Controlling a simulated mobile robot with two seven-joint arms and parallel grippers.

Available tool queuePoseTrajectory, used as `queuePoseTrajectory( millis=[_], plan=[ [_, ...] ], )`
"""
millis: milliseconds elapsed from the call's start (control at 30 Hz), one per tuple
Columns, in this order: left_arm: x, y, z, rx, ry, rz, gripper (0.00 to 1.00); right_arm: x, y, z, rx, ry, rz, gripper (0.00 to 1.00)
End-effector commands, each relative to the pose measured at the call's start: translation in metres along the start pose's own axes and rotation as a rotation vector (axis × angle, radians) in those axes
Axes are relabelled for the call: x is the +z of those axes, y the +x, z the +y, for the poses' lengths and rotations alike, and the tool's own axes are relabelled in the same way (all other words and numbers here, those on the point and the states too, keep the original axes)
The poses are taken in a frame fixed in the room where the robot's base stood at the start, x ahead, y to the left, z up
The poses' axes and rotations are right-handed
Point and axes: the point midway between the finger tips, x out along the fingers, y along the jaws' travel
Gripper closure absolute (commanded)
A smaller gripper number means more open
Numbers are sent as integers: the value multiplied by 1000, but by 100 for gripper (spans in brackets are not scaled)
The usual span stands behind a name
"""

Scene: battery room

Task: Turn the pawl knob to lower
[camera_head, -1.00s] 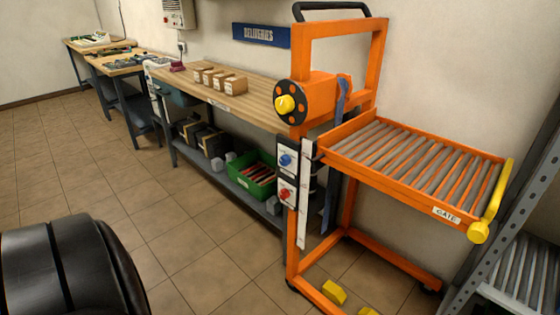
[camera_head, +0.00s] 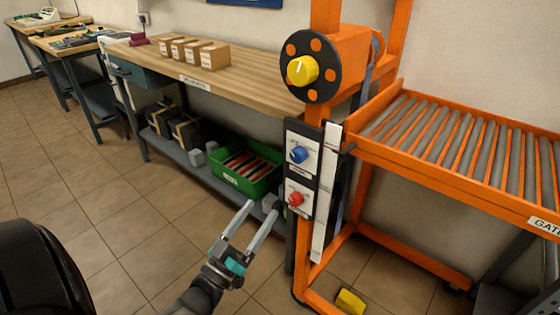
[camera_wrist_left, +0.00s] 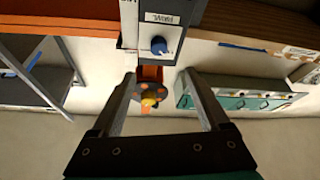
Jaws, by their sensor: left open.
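The blue pawl knob (camera_head: 298,154) is on the upper white plate of a black panel on the orange lift's post. In the left wrist view the blue knob (camera_wrist_left: 158,45) shows beside a label reading PAWL. A red knob (camera_head: 296,199) is on the plate below it. A yellow knob (camera_head: 302,70) sits on a black disc above. My left gripper (camera_head: 262,210) is open and empty, below and left of the panel, apart from the knobs. In the left wrist view its fingers (camera_wrist_left: 160,78) point toward the panel. My right gripper is not in view.
A roller deck (camera_head: 465,150) extends right from the lift. A wooden bench (camera_head: 235,85) with several small boxes stands behind. A green bin (camera_head: 247,172) is on its lower shelf. Tiled floor is free on the left.

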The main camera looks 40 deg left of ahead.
Motion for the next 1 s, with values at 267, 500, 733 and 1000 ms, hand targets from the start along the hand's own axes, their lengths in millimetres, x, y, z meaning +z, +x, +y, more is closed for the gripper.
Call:
queuePoseTrajectory(
  millis=[267,500,733,1000],
  plan=[
    [-3,38,0,4,-1,13,21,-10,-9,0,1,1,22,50],
    [-1,90,0,3,0,10,21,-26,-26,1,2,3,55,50],
    [-2,129,0,3,0,9,21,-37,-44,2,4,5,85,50],
    [-1,150,0,1,0,3,21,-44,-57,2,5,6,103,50]
  ],
)
